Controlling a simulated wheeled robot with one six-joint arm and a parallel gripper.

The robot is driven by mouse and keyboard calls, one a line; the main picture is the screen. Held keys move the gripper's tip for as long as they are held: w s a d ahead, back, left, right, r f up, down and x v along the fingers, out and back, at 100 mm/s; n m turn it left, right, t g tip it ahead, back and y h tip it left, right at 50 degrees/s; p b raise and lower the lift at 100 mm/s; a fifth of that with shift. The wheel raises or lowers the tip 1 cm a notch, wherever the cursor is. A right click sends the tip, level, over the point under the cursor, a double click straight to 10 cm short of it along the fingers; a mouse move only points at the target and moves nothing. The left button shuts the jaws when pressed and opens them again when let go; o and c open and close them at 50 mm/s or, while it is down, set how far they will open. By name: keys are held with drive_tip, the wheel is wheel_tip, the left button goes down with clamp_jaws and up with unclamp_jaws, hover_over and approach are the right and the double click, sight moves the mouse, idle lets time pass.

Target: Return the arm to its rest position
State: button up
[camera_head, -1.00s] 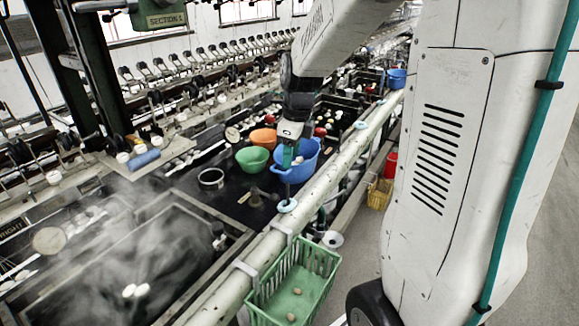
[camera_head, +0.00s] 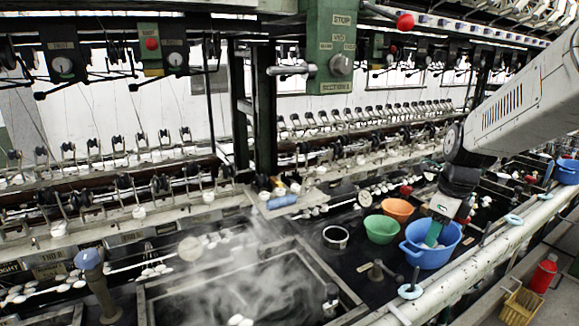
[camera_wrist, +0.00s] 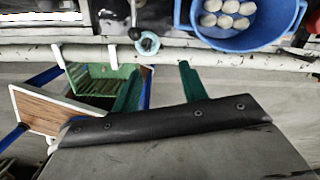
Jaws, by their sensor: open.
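My gripper (camera_head: 433,232) has green fingers and shows at the end of my arm at the right of the head view, overlapping the blue basin (camera_head: 412,258) in the picture. In the wrist view my gripper (camera_wrist: 158,78) has its two green fingers spread apart with nothing between them. The blue basin (camera_wrist: 246,42) lies beyond the fingers at the upper right there, with several white cocoons (camera_wrist: 228,8) in it.
A green bowl (camera_head: 381,228) and an orange bowl (camera_head: 398,208) stand beside the blue basin. A pale rail (camera_head: 470,262) runs along the front. Steam rises from the basin at left.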

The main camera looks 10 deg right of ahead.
drive_tip(key=s+a+r+n, duration=0.2)
drive_tip(key=s+a+n, duration=0.2)
drive_tip(key=s+n, duration=0.4)
drive_tip(key=s+a+r+n, duration=0.1)
drive_tip(key=s+a+n, duration=0.3)
drive_tip(key=s+n, duration=0.3)
drive_tip(key=s+a+r+n, duration=0.2)
drive_tip(key=s+a+n, duration=0.2)
drive_tip(key=s+n, duration=0.4)
drive_tip(key=n, duration=0.5)
drive_tip(key=shift+s+a+r, duration=0.25)
drive_tip(key=shift+s+r, duration=0.05)
drive_tip(key=shift+r, duration=0.05)
